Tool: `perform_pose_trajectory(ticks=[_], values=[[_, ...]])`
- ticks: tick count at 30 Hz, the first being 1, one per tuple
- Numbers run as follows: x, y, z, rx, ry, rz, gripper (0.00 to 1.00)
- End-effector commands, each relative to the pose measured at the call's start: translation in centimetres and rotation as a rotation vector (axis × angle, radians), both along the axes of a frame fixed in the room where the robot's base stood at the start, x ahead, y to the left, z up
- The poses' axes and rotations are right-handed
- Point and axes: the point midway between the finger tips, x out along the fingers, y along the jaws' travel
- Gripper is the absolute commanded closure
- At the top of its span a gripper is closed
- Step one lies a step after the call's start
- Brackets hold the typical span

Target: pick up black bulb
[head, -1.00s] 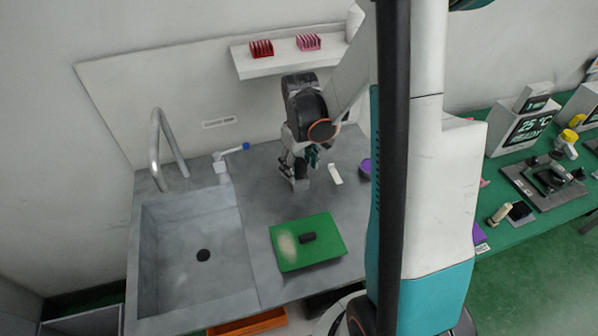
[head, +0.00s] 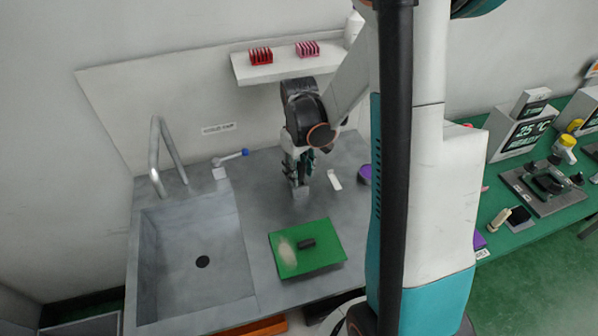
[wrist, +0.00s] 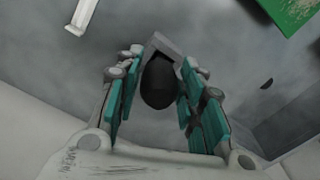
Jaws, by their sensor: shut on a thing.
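The black bulb (wrist: 158,86) shows in the wrist view as a dark rounded form between my fingers. A grey angular block (wrist: 166,45) is right behind it. My gripper (wrist: 155,78) is shut on the bulb, with its teal-padded fingers on both sides. In the head view my gripper (head: 299,170) points down over the grey counter, right of the sink. The grey block (head: 300,191) shows just under the fingertips there. The bulb is hidden by the fingers in the head view. I cannot tell whether the block touches the counter.
A small white piece (head: 334,180) and a purple object (head: 365,173) are to the right. A shelf (head: 285,68) is above.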

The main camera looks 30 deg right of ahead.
Motion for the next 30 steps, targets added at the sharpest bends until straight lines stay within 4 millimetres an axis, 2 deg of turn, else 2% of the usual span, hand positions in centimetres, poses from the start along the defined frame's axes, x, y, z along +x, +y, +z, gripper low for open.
perform_pose_trajectory(ticks=[8, 18, 21, 25, 30], values=[[-0.1, 0.0, 4.9, 0.000, 0.000, 0.000, 0.84], [-0.1, 0.0, 13.6, 0.000, 0.000, 0.000, 0.84], [-0.1, 0.0, 15.6, 0.000, 0.000, 0.000, 0.84], [0.0, 0.0, 17.5, 0.000, 0.000, 0.000, 0.84], [0.0, 0.0, 18.8, 0.000, 0.000, 0.000, 0.84]])
